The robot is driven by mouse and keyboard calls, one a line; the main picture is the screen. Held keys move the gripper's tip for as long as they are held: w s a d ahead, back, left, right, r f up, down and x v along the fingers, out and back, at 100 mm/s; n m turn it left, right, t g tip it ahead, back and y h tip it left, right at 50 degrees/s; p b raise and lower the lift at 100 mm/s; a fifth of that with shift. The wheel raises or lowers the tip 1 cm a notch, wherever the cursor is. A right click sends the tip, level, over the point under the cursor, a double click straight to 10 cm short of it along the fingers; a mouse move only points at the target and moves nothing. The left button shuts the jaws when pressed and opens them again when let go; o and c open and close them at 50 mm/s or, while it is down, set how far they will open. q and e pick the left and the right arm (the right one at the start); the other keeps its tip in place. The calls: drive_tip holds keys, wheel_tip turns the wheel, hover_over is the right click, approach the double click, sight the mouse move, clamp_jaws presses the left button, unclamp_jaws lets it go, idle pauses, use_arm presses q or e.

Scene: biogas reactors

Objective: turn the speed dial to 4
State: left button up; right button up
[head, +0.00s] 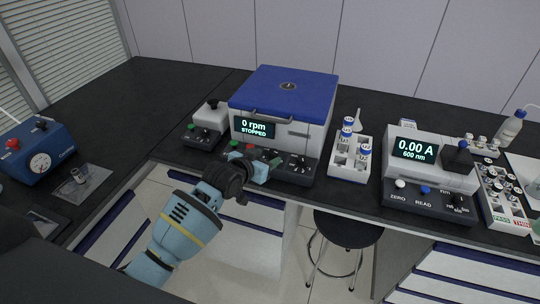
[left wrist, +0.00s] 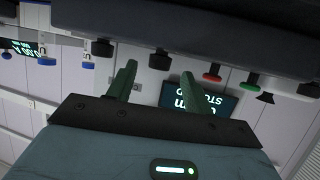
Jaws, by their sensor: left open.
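A centrifuge (head: 284,98) with a blue lid stands on the bench, its display (head: 254,128) reading 0 rpm, STOPPED. Its front panel has a black dial (head: 299,162) at the right, also in the left wrist view (left wrist: 103,48). A second black dial (left wrist: 159,60) shows there between my fingers' tips; the arm mostly hides it in the head view. I cannot read which dial is for speed, nor its setting. My left gripper (head: 272,160) is open in front of the panel, its fingers (left wrist: 159,69) either side of the second dial; contact is unclear. My right gripper is out of view.
A red button (left wrist: 212,76) and a green button (left wrist: 248,83) sit beside the second dial. A small grey device (head: 209,116) stands left of the centrifuge, a white vial rack (head: 347,170) right. Farther right is a photometer (head: 430,165). A stool (head: 347,230) stands below.

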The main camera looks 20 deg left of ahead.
sight(269, 156)
use_arm(q)
drive_tip(key=shift+x, duration=1.4)
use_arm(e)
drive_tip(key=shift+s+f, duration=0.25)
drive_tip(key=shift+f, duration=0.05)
